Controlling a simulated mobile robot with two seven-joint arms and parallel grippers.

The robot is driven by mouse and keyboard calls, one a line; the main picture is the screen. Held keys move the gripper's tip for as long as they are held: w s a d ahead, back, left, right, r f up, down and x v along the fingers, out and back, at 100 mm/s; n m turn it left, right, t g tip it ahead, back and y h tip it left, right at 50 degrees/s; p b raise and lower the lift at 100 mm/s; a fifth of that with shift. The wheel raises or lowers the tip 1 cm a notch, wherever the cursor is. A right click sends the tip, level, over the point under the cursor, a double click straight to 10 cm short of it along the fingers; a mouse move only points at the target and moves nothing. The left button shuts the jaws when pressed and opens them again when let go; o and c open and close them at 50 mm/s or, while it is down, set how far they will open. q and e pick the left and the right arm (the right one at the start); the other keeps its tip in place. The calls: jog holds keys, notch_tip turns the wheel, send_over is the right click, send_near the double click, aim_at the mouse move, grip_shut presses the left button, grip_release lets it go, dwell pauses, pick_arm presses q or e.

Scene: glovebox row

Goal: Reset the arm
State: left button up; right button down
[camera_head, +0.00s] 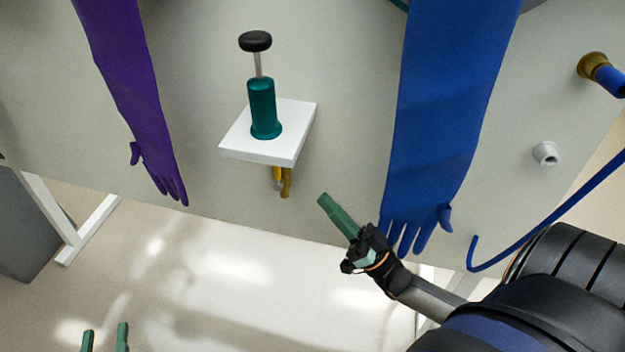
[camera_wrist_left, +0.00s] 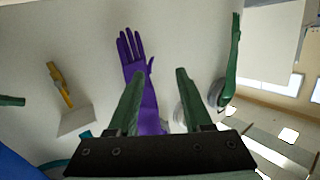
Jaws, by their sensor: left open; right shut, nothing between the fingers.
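My right gripper (camera_head: 327,203) reaches in from the right in the head view. Its green fingers are together with nothing between them, below and right of the white shelf and left of the blue glove's fingers. My left gripper (camera_head: 105,335) shows only as two green fingertips at the bottom left edge. They stand apart and empty, and its arm is out of frame. In the left wrist view the left gripper (camera_wrist_left: 158,75) is open, with the purple glove (camera_wrist_left: 135,60) seen behind and between its fingers.
A pale panel carries the purple glove (camera_head: 135,90), the blue glove (camera_head: 440,110) and a white shelf (camera_head: 290,150) with a teal pump-like cylinder (camera_head: 263,105). A grey port (camera_head: 546,153) and blue hose (camera_head: 550,230) are at the right. Open floor (camera_head: 230,280) lies below.

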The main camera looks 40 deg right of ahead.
pick_arm(q)
jog(key=shift+w+r+t, duration=0.15)
jog(key=shift+r+t, duration=0.15)
jog(key=shift+r, duration=0.55)
jog(key=shift+f, duration=0.1)
